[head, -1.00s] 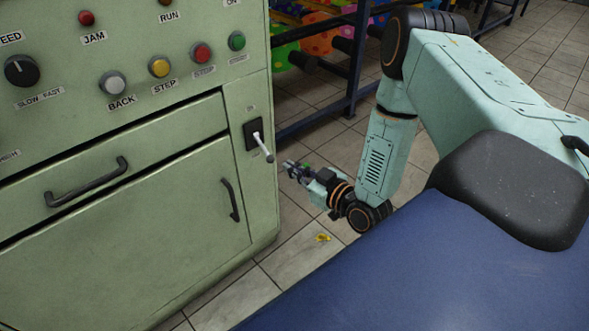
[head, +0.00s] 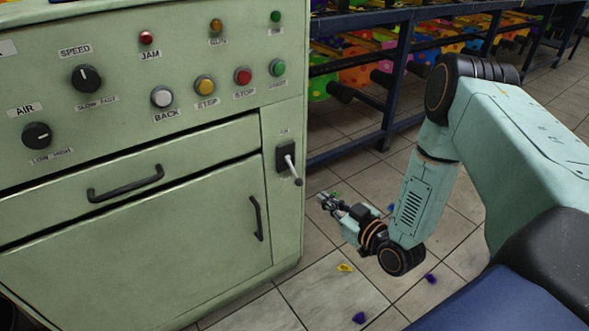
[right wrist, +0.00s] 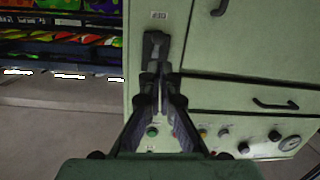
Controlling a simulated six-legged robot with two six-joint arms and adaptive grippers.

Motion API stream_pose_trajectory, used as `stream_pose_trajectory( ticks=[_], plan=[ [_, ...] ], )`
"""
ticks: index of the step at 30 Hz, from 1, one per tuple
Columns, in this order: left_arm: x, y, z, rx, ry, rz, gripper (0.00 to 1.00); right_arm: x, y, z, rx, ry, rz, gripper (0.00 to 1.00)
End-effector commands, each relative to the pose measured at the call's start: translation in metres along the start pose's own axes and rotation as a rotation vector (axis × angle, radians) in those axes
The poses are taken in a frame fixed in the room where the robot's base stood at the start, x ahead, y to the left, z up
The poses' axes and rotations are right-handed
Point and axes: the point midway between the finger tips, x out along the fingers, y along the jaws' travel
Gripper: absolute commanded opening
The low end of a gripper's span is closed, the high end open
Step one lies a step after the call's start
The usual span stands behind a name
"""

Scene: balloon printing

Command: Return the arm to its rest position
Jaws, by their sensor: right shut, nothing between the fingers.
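My right gripper (head: 326,201) is shut and empty in the head view, in front of the lower right side of the green control cabinet (head: 150,235). The right arm is bent at the elbow, with its forearm hanging down. The lever switch (head: 290,163) on the cabinet's right edge is above and left of the gripper, apart from it, with its handle pointing down. In the right wrist view the shut fingers (right wrist: 160,85) point at the cabinet front, overlapping the dark switch plate (right wrist: 152,48). My left gripper is not in view.
The cabinet panel carries knobs and several coloured buttons (head: 243,76). A blue rack (head: 395,85) with colourful balloons stands behind. Small balloon pieces (head: 345,268) lie on the tiled floor (head: 320,300). Floor around the gripper is otherwise open.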

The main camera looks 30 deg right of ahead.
Motion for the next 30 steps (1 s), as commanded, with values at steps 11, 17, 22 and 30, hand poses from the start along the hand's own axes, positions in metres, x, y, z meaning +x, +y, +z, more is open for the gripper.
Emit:
stream_pose_trajectory(
  ticks=[11,17,22,30],
  plan=[
    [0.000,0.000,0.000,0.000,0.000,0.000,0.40,-0.018,-0.010,0.053,0.142,-0.256,0.033,0.00],
    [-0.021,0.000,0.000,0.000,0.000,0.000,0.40,-0.105,-0.087,0.107,0.333,-0.788,0.048,0.00],
    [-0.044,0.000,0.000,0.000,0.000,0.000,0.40,-0.205,-0.138,0.106,0.374,-1.172,0.073,0.00],
    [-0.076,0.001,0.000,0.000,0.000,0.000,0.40,-0.290,-0.160,0.066,0.245,-1.422,0.060,0.00]
  ],
)
